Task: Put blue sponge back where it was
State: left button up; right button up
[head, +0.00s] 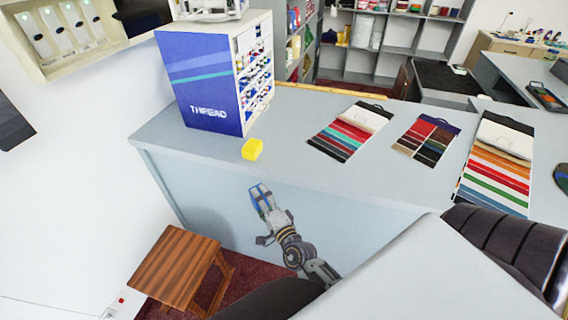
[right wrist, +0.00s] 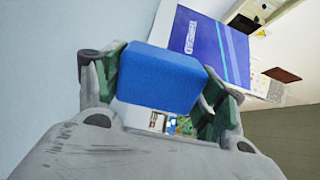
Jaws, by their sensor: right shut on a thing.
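The blue sponge (right wrist: 160,78) is a plain blue block held between the fingers of my right gripper (right wrist: 158,92) in the right wrist view. In the head view my right gripper (head: 262,198) is shut on it, in front of the counter's front panel and apart from the yellow block on top. Only a small part of the blue sponge (head: 256,190) shows there between the fingers. My left gripper is in neither view.
A yellow block (head: 252,149) sits on the grey counter (head: 290,150), near the blue thread cabinet (head: 205,85). Swatch cards (head: 350,131) lie to the right. A wooden stool (head: 176,265) stands on the floor at lower left. The counter's front left top is clear.

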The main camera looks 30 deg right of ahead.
jog(key=shift+s+d+f+n+g+y, duration=0.1)
jog(key=shift+d+f+n+g+y, duration=0.05)
jog(key=shift+d+n+g+y, duration=1.2)
jog(key=shift+d+f+n+g+y, duration=0.1)
jog(key=shift+d+n+g+y, duration=0.7)
jog(key=shift+d+y, duration=0.6)
jog(key=shift+d+r+g, duration=0.1)
jog(key=shift+d+g, duration=0.35)
